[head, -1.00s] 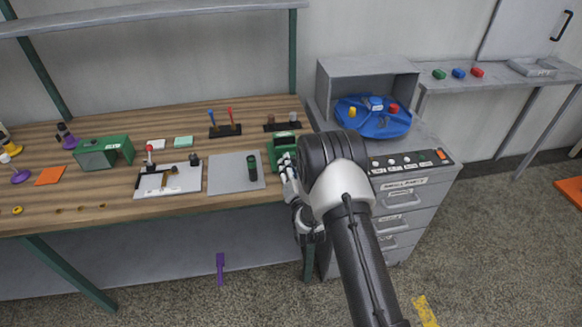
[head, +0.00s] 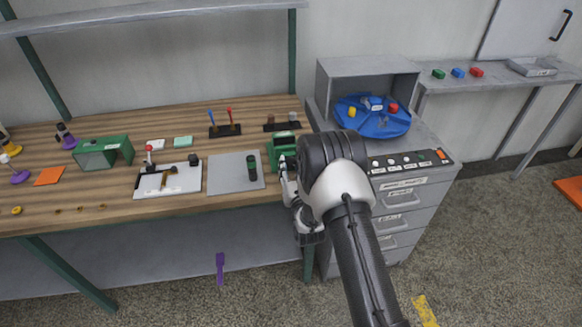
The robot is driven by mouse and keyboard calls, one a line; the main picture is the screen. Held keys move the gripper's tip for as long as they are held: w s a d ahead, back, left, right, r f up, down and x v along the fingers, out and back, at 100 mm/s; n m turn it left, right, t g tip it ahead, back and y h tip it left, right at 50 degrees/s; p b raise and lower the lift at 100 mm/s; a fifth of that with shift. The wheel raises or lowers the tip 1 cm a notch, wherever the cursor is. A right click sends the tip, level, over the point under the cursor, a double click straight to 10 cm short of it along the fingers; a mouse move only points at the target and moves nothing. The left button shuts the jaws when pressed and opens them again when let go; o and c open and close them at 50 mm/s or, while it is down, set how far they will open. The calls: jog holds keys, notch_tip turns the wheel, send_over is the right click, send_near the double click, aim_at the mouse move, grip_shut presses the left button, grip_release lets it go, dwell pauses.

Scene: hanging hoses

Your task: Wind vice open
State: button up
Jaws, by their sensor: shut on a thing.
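The green vice (head: 283,144) sits at the right front part of the wooden bench, close to the grey drawer cabinet. My gripper (head: 287,168) is at the front of the vice, low at the bench edge, and is shut on the vice's handle. The handle itself is too small and too covered by the fingers to make out. My arm hides the right side of the vice, and I cannot tell how wide its jaws stand.
A grey plate (head: 232,182) with a dark green cylinder (head: 252,167) lies left of the vice. The drawer cabinet (head: 405,215) stands close on the right, with a blue turntable (head: 372,122) on top. A white board (head: 168,180) lies further left.

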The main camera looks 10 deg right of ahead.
jog(key=o, duration=1)
jog(key=shift+o, duration=0.2)
jog(key=s, duration=1.2)
